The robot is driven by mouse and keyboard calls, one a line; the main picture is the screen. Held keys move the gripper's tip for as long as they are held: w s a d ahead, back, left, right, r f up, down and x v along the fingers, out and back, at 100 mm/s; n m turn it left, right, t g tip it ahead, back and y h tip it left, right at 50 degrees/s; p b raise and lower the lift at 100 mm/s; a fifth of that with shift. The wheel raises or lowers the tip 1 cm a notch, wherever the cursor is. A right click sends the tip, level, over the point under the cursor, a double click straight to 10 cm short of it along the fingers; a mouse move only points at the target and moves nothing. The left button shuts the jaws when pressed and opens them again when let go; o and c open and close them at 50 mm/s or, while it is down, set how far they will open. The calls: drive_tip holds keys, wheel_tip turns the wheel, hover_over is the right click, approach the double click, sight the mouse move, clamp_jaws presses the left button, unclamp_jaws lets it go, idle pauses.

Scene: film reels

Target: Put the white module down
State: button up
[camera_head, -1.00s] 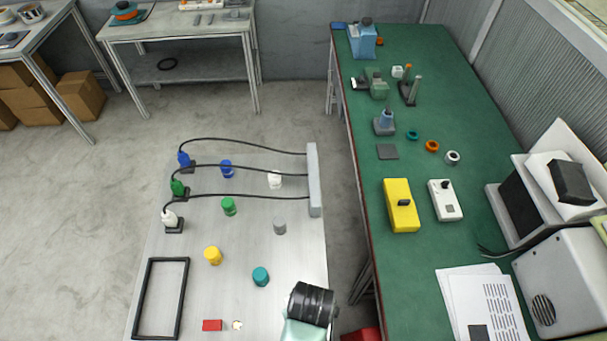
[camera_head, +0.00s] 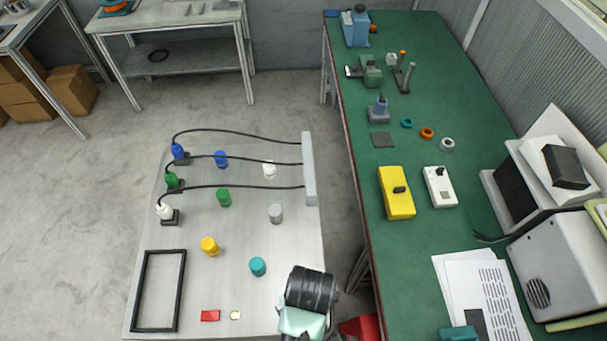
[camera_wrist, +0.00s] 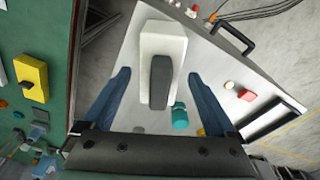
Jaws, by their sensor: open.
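A white module (camera_wrist: 163,33) with a dark grey raised grip (camera_wrist: 159,84) shows between the fingers of my gripper (camera_wrist: 159,73) in the wrist view. Both blue fingers stand apart, with visible gaps to the grip on each side. The module appears over the near right part of the light table (camera_wrist: 125,60); I cannot tell whether it rests there. In the head view my arm hides this module and my fingers. Another white module (camera_head: 440,187) lies on the green bench beside a yellow module (camera_head: 396,205).
On the table (camera_head: 215,290) are a teal cylinder (camera_head: 258,266), a yellow cylinder (camera_head: 209,246), a red block (camera_head: 210,315) and a black frame (camera_head: 147,290). Cabled plugs stand farther back. The green bench (camera_head: 400,275) runs along the right, with papers (camera_head: 470,290) near its front.

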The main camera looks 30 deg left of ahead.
drive_tip(key=r, duration=0.6)
drive_tip(key=d+r, duration=0.1)
drive_tip(key=r, duration=0.2)
drive_tip(key=shift+s+r+b, duration=0.2)
drive_tip(key=shift+s+b, duration=0.1)
drive_tip(key=shift+s, duration=0.05)
drive_tip(key=shift+w, duration=0.1)
